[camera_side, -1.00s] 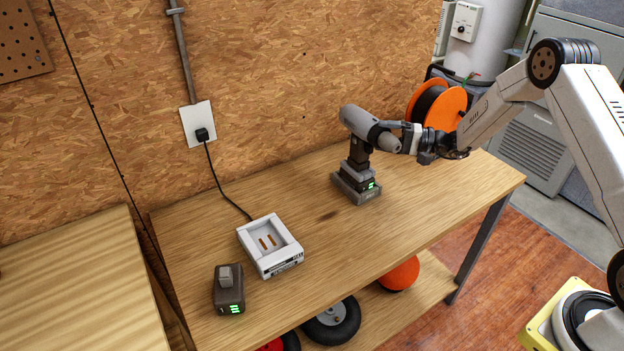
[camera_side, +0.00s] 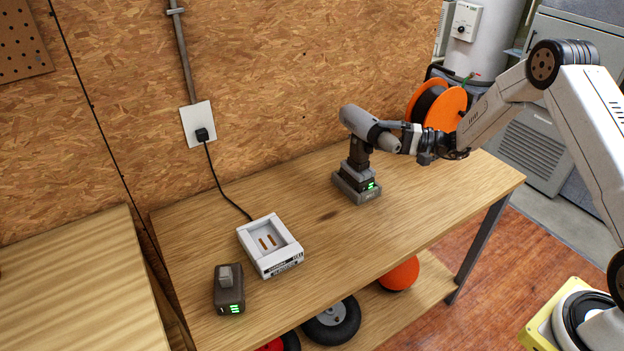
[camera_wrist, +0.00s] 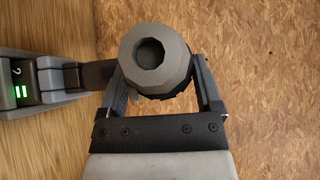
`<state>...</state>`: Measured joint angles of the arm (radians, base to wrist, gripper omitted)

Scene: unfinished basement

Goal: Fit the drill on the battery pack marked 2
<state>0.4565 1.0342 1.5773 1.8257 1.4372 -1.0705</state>
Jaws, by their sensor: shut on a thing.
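The grey drill (camera_side: 362,128) stands upright at the back right of the bench, its chuck pointing right toward my arm. My gripper (camera_side: 408,138) is shut on the drill's front end; the wrist view shows my fingers (camera_wrist: 158,90) on both sides of the round nose (camera_wrist: 152,55). Under the handle is a battery pack (camera_side: 369,184) with green lights in a grey base. In the wrist view this pack (camera_wrist: 20,92) carries the mark 2. The handle's foot meets the pack's top; I cannot tell whether it is fully seated.
Another battery pack (camera_side: 229,291) with green lights stands at the bench's front left. A white charger (camera_side: 270,247), corded to the wall socket, sits beside it. An orange cable reel (camera_side: 440,103) stands behind my gripper. The bench (camera_side: 400,225) is clear right of the drill.

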